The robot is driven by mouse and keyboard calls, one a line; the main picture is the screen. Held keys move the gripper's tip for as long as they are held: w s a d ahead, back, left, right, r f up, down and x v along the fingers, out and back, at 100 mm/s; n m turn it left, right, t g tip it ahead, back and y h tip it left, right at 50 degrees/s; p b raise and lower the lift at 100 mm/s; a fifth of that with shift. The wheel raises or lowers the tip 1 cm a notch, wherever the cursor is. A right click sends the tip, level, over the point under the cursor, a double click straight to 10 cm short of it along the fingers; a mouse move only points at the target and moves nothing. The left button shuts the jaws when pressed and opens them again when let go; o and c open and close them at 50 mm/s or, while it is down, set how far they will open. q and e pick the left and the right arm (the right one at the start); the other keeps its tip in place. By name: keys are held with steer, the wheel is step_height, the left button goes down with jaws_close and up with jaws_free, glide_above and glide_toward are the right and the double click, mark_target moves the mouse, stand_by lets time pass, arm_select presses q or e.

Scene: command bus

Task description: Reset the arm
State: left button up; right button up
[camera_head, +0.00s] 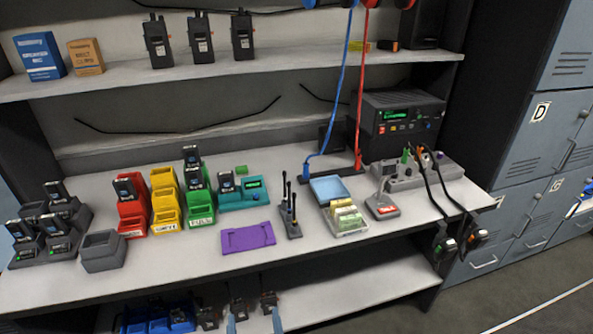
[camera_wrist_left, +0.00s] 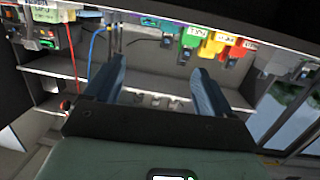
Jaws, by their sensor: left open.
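My left gripper (camera_head: 254,319) shows at the bottom edge of the head view as two blue-grey fingertips, spread apart. They are in front of the lower shelf, below the bench's front edge. In the left wrist view the two fingers of the gripper (camera_wrist_left: 159,68) are wide apart with nothing held between them. That view is turned over, with the bench items along its top. The rest of my left arm is out of the head view. My right gripper is in neither view.
The bench (camera_head: 150,270) holds red bins (camera_head: 131,222), yellow bins (camera_head: 166,205), a purple tray (camera_head: 248,237) and a radio base (camera_head: 402,125). The lower shelf (camera_head: 340,290) holds a blue bin (camera_head: 150,320) and several small dark devices. Two radios on cords hang at the right. Floor shows at lower right.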

arm_select(q)
step_height(320, 180, down, 10)
steer(key=w+a+f+g+h, duration=0.1)
steer(key=w+g+h, duration=0.1)
steer(key=g, duration=0.1)
steer(key=s+a+f+g+h, duration=0.15)
steer(key=s+f+g, duration=0.25)
steer(key=f, duration=0.6)
steer(key=s+a+f+g+h, duration=0.1)
steer(key=s+a+f+g, duration=0.3)
steer(key=f, duration=0.7)
steer(key=s+d+f+n+g+h+p, duration=0.15)
steer(key=s+f+g, duration=0.4)
steer(key=s, duration=0.85)
step_height(320, 180, up, 13)
steer(key=s+p, duration=0.1)
steer(key=p, duration=1.3)
steer(key=shift+s+d+h, duration=0.2)
steer(key=shift+d+h, duration=0.2)
steer(key=shift+d, duration=0.05)
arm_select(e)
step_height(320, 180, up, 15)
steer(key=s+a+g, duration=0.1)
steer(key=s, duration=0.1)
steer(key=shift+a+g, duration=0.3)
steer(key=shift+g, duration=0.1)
